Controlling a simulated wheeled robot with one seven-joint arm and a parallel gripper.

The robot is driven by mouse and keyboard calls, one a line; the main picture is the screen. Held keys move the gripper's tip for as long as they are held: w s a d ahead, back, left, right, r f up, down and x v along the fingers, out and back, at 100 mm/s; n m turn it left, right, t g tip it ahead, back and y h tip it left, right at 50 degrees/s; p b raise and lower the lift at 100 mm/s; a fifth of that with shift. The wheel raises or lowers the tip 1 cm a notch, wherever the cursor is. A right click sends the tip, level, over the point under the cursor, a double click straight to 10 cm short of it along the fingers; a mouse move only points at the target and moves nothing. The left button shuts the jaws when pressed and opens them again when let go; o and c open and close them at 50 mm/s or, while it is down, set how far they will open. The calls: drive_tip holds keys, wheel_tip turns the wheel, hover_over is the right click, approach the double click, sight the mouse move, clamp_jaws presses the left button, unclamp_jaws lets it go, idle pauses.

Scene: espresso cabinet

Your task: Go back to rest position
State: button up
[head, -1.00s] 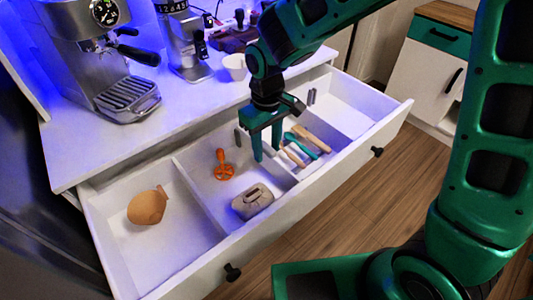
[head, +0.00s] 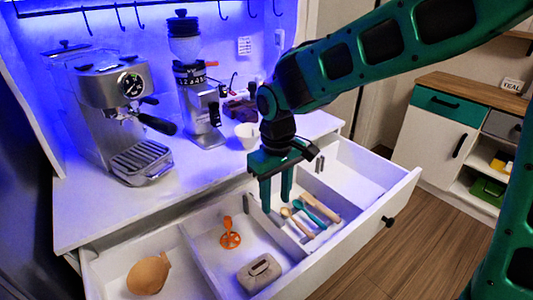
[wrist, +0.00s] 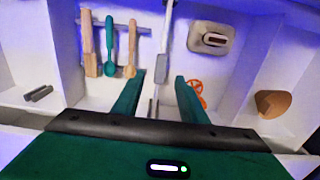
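My gripper (head: 276,190) is a green two-finger gripper above the open white drawer (head: 335,245). Its fingers point down, stand apart and hold nothing. In the wrist view the two fingers of my gripper (wrist: 158,92) show a gap between them, over the divider (wrist: 160,60). To the right of the gripper in the head view lie a teal spoon (head: 318,209), a light wooden tool (head: 320,206) and a wooden spoon (head: 298,221) in one compartment.
The drawer also holds an orange tool (head: 230,238), a grey-beige block-like item (head: 260,271) and a tan rounded item (head: 149,274). An espresso machine (head: 118,110), a grinder (head: 200,95) and a white cup (head: 247,134) stand on the counter behind. A white side cabinet (head: 436,135) is at right.

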drive_tip(key=s+d+r+m, duration=0.1)
drive_tip(key=d+m, duration=0.1)
drive_tip(key=d, duration=0.5)
drive_tip(key=s+d+r+m, duration=0.1)
drive_tip(key=s+d+m, duration=0.1)
drive_tip(key=d, duration=0.6)
drive_tip(key=s+d+r+m, duration=0.2)
drive_tip(key=d, duration=0.6)
drive_tip(key=shift+d+h, duration=0.1)
drive_tip(key=shift+h, duration=0.2)
drive_tip(key=s+d+m, duration=0.7)
drive_tip(key=s+d, duration=0.5)
drive_tip(key=s, duration=0.4)
drive_tip(key=shift+f+y, duration=0.25)
drive_tip(key=shift+y, duration=0.15)
drive_tip(key=shift+w, duration=0.1)
drive_tip(key=shift+w+f, duration=0.25)
drive_tip(key=shift+w, duration=0.35)
